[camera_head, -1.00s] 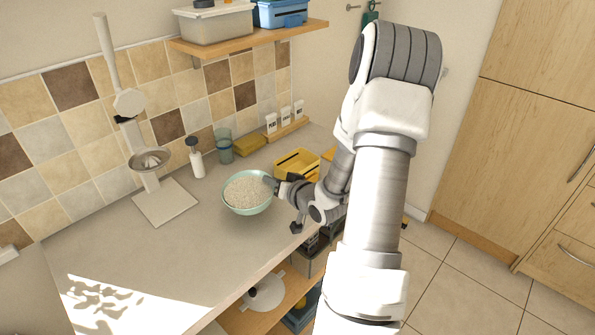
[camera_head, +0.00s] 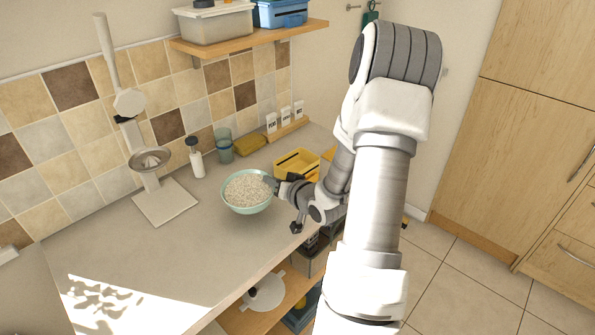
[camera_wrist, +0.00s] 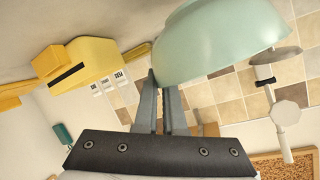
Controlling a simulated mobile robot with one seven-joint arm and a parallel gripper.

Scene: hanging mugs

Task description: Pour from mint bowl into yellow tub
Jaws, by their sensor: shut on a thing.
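The mint bowl (camera_head: 247,208) is full of pale grains (camera_head: 246,190) in the head view. It is upright or nearly so at the counter's front part; I cannot tell whether it touches the counter. My gripper (camera_head: 275,187) is shut on its right rim. In the wrist view the bowl's outer side (camera_wrist: 215,45) fills the upper right, and my gripper's fingers (camera_wrist: 160,85) reach its rim. The yellow tub (camera_head: 297,164) stands on the counter behind and to the right of the bowl. It also shows in the wrist view (camera_wrist: 95,60).
A stand with a metal ring (camera_head: 150,158), a white bottle (camera_head: 196,160), a teal glass (camera_head: 224,148) and a yellow sponge-like block (camera_head: 250,145) stand toward the wall. The counter's left front (camera_head: 130,260) is clear.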

